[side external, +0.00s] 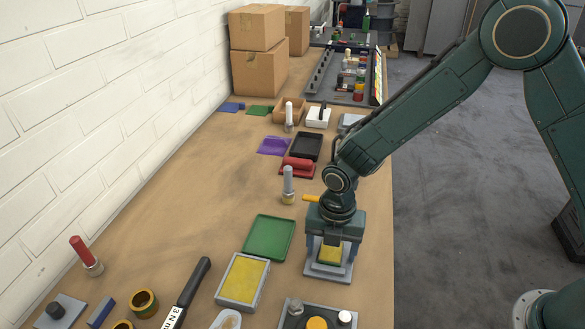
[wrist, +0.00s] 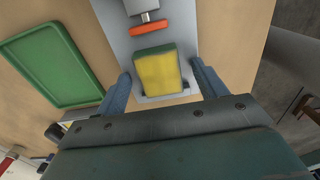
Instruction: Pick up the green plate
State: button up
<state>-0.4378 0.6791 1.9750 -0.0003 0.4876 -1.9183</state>
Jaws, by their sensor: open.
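A flat green plate with a raised rim (side external: 269,237) lies on the table, left of my gripper in the side view. It also shows at the left of the wrist view (wrist: 55,66). My gripper (side external: 332,259) is open and points down over a grey stand (side external: 328,274), to the right of this plate. A block with a yellow top and green edges (wrist: 157,72) sits on the stand between my two blue fingers, which are apart. In the side view this yellow block (side external: 330,254) is partly hidden by my gripper. I cannot tell whether the fingers touch it.
An orange-red piece (wrist: 150,28) is on the stand by the block. A grey-framed yellow pad (side external: 243,280) lies near the green plate. A grey-capped cylinder (side external: 288,184) and a red block (side external: 297,166) stand farther back. The table's left middle is clear.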

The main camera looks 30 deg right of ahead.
aim_at(331, 251)
dwell(0.4)
jog(key=c, duration=1.4)
jog(key=shift+r, duration=0.15)
notch_tip(331, 251, up, 20)
jog(key=shift+f, duration=0.1)
jog(key=shift+w, duration=0.1)
